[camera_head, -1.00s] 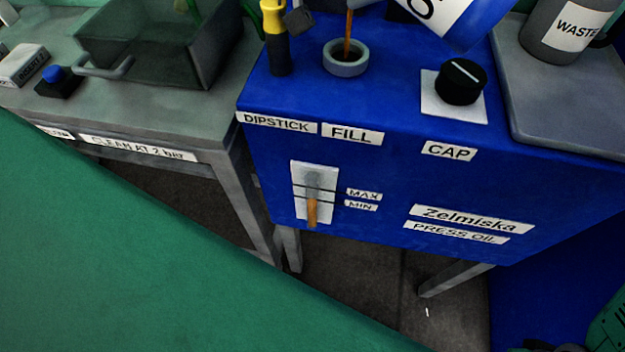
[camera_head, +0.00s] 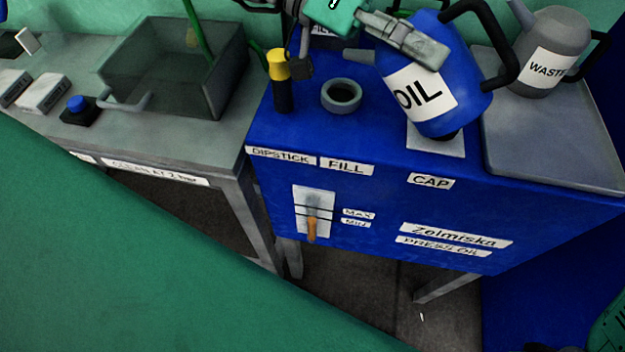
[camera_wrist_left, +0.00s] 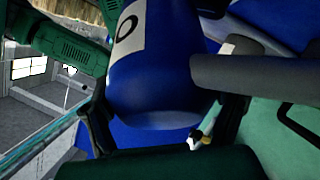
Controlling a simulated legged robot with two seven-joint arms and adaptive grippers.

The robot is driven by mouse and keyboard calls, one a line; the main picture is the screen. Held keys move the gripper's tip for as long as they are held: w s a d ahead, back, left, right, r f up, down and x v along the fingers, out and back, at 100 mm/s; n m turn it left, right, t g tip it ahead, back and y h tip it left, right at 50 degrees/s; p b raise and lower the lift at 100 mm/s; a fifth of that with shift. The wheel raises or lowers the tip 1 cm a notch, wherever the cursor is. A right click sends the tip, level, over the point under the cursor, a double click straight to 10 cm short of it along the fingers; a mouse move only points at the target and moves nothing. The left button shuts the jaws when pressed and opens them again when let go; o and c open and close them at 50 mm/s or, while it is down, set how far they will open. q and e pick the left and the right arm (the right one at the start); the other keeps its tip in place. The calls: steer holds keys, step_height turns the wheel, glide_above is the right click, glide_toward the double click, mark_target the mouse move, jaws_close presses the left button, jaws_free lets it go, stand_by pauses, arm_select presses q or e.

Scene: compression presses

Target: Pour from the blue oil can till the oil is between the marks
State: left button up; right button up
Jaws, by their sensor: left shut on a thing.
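The blue oil can (camera_head: 455,95) hangs above the right part of the blue press oil tank (camera_head: 285,120), tilted a little, spout (camera_head: 360,56) pointing left. No oil stream shows. My left gripper (camera_head: 415,40) is shut on the can, which also shows large in the left wrist view (camera_wrist_left: 155,75). The open fill ring (camera_head: 341,96) is left of the can and below its spout. On the front gauge (camera_head: 313,212), the orange oil (camera_head: 311,230) reaches about the lower MIN line. The can mostly hides the black cap. My right gripper is not in view.
The yellow-and-black dipstick handle (camera_head: 280,80) stands left of the fill ring. A grey waste can (camera_head: 550,55) stands on a grey tray (camera_head: 560,150) at the right. A grey bench with a basin (camera_head: 150,75) is at the left.

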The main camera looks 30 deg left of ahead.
mark_target(424, 13)
arm_select(q)
steer(key=shift+r, duration=0.1)
steer(key=shift+r+p, duration=1.55)
steer(key=shift+r, duration=0.75)
steer(key=shift+d+f+y+p, duration=0.1)
steer(key=shift+f+y+p, duration=0.3)
steer(key=shift+p, duration=0.5)
steer(key=f+y+p, duration=0.1)
steer(key=y+p, duration=0.1)
steer(key=p, duration=0.1)
steer(key=shift+d+f+m, duration=0.25)
steer(key=shift+f+m, duration=0.05)
steer(key=shift+f, duration=0.1)
step_height(424, 13, down, 2)
steer(key=y+p, duration=0.3)
steer(key=shift+f+p, duration=0.2)
steer(key=shift+p, duration=0.1)
steer(key=shift+f, duration=0.4)
